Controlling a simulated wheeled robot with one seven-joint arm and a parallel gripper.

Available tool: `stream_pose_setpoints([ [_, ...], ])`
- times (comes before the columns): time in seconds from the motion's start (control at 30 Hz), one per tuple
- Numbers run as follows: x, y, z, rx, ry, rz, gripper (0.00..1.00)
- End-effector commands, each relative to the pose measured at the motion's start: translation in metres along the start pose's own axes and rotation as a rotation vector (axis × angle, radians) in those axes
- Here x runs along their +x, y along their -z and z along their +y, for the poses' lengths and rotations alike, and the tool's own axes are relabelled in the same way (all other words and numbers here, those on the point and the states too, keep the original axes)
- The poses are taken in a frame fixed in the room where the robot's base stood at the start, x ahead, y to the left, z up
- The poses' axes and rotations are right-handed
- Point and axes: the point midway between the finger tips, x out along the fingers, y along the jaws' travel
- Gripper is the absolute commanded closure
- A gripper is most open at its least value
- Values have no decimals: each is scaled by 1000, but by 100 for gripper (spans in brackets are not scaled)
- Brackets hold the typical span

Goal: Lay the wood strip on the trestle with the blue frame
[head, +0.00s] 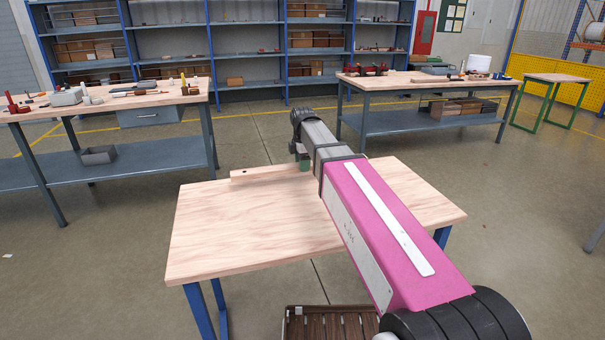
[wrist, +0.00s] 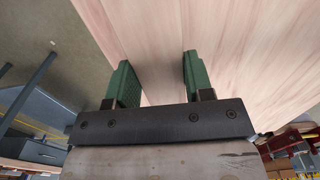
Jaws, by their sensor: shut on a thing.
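The blue-framed trestle (head: 260,235) stands in front of me with a pale wood top. The wood strip (head: 262,174) is pale, narrow and level, and runs along the top's far edge, overlapping that edge in the head view. I cannot tell whether it touches the top. My gripper (head: 304,164) is shut on the strip near its right visible part; my arm hides what lies beyond. In the wrist view, the green fingers of my gripper (wrist: 158,82) stand either side of pale wood, where strip and trestle top are hard to tell apart.
A slatted brown crate (head: 330,322) is on the near side, below the trestle. Benches with tools stand at the back left (head: 110,98) and back right (head: 425,85). A green-framed trestle (head: 558,78) is at far right. Most of the blue-framed trestle's top is bare.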

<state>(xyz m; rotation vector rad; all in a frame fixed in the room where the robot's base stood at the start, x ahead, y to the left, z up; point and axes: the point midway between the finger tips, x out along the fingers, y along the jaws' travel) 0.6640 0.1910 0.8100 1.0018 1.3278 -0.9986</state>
Motion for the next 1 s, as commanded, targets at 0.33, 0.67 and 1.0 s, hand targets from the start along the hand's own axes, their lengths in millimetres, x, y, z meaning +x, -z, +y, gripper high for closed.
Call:
stream_pose_setpoints([
  [0.33,35,0,-1,0,2,0,92],
  [0.67,39,0,0,0,0,0,92],
  [1.0,42,0,-1,0,0,0,27],
])
